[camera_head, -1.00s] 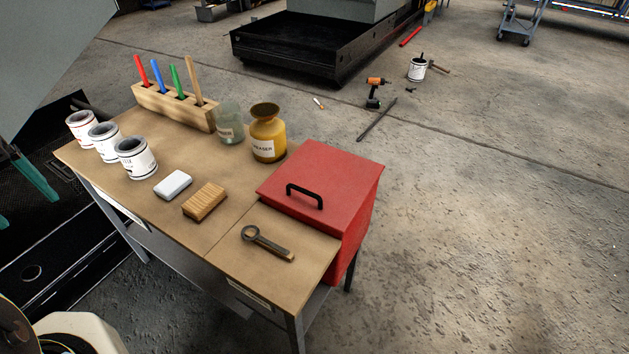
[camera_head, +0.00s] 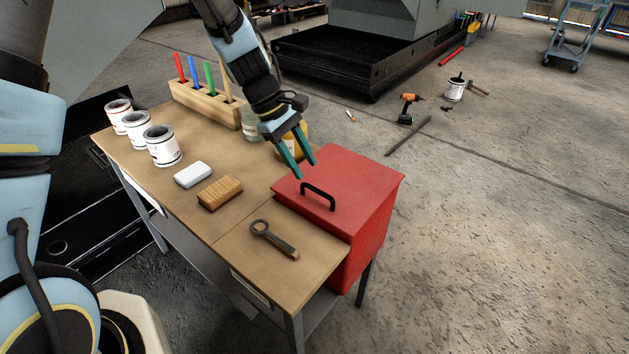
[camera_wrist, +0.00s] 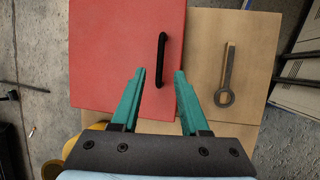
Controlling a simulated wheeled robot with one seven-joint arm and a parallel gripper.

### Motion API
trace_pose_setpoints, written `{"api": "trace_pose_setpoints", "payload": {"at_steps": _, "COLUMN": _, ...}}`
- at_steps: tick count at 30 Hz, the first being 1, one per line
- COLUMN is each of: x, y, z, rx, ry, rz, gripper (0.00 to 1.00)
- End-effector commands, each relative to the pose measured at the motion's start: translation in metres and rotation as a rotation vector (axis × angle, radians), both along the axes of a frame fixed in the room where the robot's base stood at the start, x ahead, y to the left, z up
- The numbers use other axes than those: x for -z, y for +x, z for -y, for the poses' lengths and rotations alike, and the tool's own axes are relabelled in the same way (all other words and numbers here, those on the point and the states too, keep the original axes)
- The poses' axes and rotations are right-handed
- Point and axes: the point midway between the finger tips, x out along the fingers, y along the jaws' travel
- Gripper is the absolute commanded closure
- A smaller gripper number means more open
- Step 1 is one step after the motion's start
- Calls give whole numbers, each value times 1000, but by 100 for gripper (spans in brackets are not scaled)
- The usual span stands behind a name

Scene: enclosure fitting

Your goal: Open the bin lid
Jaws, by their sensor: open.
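The red bin (camera_head: 368,235) stands at the right end of the workbench, its flat red lid (camera_head: 352,180) shut. A black bar handle (camera_head: 318,196) is fixed on the lid near its front-left edge. My gripper (camera_head: 306,170) is open and empty, its teal fingers pointing down above the lid, just behind the handle. In the wrist view the lid (camera_wrist: 112,50) fills the upper left, and the handle (camera_wrist: 161,60) lies ahead of and between the open fingertips (camera_wrist: 160,72). The gripper does not appear to touch the handle.
The yellow jar (camera_head: 298,140) stands close behind my gripper, partly hidden.

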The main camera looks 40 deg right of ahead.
Motion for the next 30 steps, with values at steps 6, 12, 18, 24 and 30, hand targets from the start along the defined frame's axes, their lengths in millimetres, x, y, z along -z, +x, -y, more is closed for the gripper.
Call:
{"api": "trace_pose_setpoints", "payload": {"at_steps": 6, "x": 35, "y": -13, "z": 9, "rx": 0, "ry": 3, "rz": -3, "gripper": 55}}
{"api": "trace_pose_setpoints", "payload": {"at_steps": 12, "x": 52, "y": -19, "z": 15, "rx": 0, "ry": 1, "rz": 0, "gripper": 55}}
{"api": "trace_pose_setpoints", "payload": {"at_steps": 18, "x": 56, "y": -20, "z": 16, "rx": -1, "ry": -1, "rz": 1, "gripper": 55}}
{"api": "trace_pose_setpoints", "payload": {"at_steps": 24, "x": 56, "y": -20, "z": 16, "rx": -1, "ry": -1, "rz": 1, "gripper": 61}}
{"api": "trace_pose_setpoints", "payload": {"at_steps": 30, "x": 56, "y": -20, "z": 16, "rx": 0, "ry": 0, "rz": 2, "gripper": 83}}
